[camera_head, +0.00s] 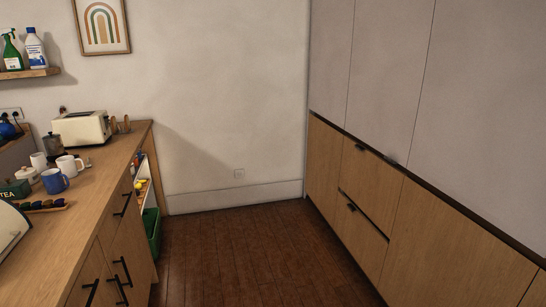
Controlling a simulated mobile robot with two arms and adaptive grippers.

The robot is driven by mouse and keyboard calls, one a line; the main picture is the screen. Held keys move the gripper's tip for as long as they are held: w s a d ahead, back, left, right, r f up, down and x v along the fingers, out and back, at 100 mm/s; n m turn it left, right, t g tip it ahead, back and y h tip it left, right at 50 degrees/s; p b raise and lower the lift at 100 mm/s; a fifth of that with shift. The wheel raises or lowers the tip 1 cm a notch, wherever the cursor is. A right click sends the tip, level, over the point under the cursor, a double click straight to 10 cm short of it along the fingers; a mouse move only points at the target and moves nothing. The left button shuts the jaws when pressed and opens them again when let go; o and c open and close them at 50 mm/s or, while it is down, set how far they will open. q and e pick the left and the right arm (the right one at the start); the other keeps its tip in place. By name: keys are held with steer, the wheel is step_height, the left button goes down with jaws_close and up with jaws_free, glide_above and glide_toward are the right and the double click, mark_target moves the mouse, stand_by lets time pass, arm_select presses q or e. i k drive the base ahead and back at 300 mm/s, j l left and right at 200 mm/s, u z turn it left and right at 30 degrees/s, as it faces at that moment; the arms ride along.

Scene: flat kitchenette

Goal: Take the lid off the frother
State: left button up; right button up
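A small dark grey, jug-like vessel (53,146) stands on the wooden counter at the left, beside the toaster. It may be the frother, but it is too small to tell for sure. Its top looks covered, and its lower part is partly hidden behind a white mug (69,165). Neither of my grippers is in view.
The counter (105,180) also holds a cream toaster (82,128), a blue mug (54,181), a white lidded pot (27,175), and a green TEA box (14,189). Tall cabinets (390,215) line the right. The wooden floor (245,250) between is clear.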

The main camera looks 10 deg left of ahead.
mark_target(51, 135)
steer(key=i+j+u, duration=0.1)
steer(key=i+u, duration=0.2)
steer(key=i, duration=0.3)
steer(key=i+u, duration=0.25)
steer(key=i, duration=0.4)
steer(key=i+l+u, duration=0.3)
steer(key=i, duration=0.3)
steer(key=j, duration=0.1)
